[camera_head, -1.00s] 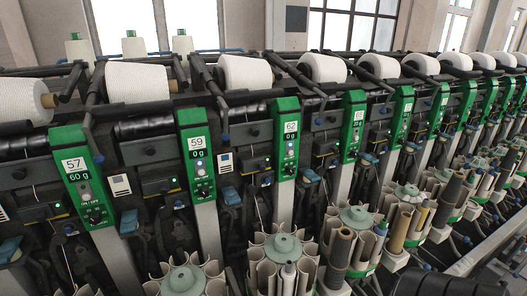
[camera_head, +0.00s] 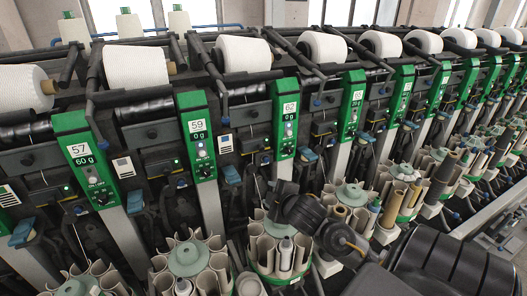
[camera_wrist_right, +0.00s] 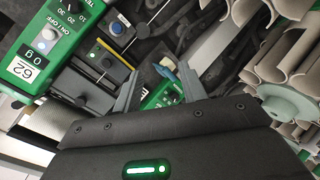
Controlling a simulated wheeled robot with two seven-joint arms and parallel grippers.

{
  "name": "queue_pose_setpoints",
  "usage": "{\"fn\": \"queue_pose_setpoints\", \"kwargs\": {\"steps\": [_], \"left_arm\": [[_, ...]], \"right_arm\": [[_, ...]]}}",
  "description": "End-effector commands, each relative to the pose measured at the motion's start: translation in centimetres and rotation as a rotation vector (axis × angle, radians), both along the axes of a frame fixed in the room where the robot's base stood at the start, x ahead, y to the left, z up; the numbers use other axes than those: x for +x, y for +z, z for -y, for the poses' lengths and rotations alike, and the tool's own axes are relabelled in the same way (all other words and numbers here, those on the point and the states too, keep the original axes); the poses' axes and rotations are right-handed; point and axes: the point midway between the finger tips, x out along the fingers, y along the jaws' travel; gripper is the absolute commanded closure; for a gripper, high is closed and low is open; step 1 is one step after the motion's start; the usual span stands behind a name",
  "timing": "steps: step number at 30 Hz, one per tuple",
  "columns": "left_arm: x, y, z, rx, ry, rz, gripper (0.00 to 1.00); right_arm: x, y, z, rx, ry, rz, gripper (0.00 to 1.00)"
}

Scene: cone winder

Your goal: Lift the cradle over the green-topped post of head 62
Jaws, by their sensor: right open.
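The green-topped post of head 62 (camera_head: 285,115) stands mid-picture in the head view, reading 62 and 0 g; it also shows rotated in the wrist view (camera_wrist_right: 45,50). A white yarn package (camera_head: 243,53) sits above and left of it, with a dark cradle arm (camera_head: 290,50) at its right. I cannot tell the cradle's full shape. My right gripper (camera_wrist_right: 158,70) is open and empty, with its two grey fingers apart beside the post. A blue-tipped lever lies in view between the fingers, seemingly beyond them. My left gripper is out of view.
Post 59 (camera_head: 197,135) and post 57 (camera_head: 86,160) stand to the left, and more green posts run off to the right. A round magazine of grey holders (camera_head: 190,258) stands low in front. Another magazine (camera_wrist_right: 285,105) is close on the wrist view's right.

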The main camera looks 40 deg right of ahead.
Motion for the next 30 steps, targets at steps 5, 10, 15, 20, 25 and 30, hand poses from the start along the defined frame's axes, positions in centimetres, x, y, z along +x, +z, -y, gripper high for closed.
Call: {"fn": "queue_pose_setpoints", "kwargs": {"steps": [5, 10, 15, 20, 25, 30], "left_arm": [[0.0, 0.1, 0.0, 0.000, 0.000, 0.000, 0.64], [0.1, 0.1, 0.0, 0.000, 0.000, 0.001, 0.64], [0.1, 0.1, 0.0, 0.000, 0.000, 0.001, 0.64], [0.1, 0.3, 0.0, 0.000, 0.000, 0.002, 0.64], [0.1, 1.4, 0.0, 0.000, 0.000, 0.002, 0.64], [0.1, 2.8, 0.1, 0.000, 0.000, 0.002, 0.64]], "right_arm": [[4.9, 16.3, 5.4, -0.399, 0.066, 0.288, 0.58], [5.2, 25.1, 7.1, -0.612, 0.069, 0.421, 0.58], [5.0, 27.7, 7.5, -0.677, 0.066, 0.459, 0.58], [5.4, 27.9, 7.7, -0.678, 0.064, 0.459, 0.58], [7.5, 28.6, 8.4, -0.673, 0.062, 0.458, 0.58], [10.6, 29.3, 9.3, -0.673, 0.063, 0.457, 0.58]]}}
